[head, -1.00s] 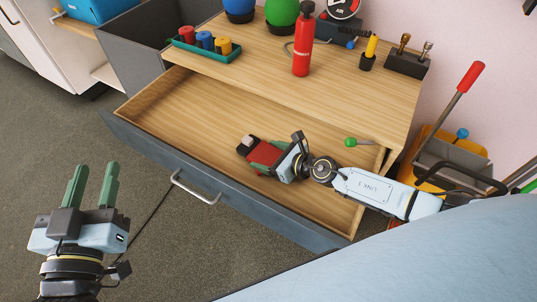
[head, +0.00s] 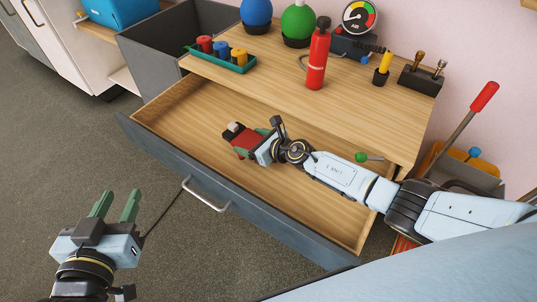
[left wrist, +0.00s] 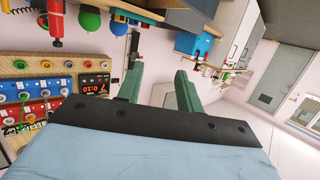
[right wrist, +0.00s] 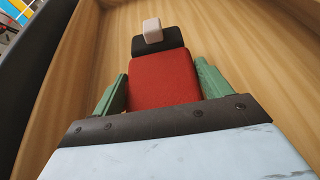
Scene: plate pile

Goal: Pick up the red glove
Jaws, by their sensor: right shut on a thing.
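The red glove (head: 242,139) is a blocky red piece with a black end and a small white tab, over the open drawer. It fills the middle of the right wrist view (right wrist: 162,80). My right gripper (head: 251,143) is shut on it, with a green finger on each side of the red part. I cannot tell whether the glove touches the drawer floor. My left gripper (head: 119,198) is open and empty, out in front of the drawer at the lower left. Its spread fingers also show in the left wrist view (left wrist: 159,72).
The drawer (head: 320,232) is pulled out, with bare wood around the glove. A green-headed thing (head: 362,157) lies in its right part. On the worktop stand a red bottle (head: 317,62), a teal tray (head: 240,66) of spools, a gauge (head: 360,17) and a yellow-topped holder (head: 382,72).

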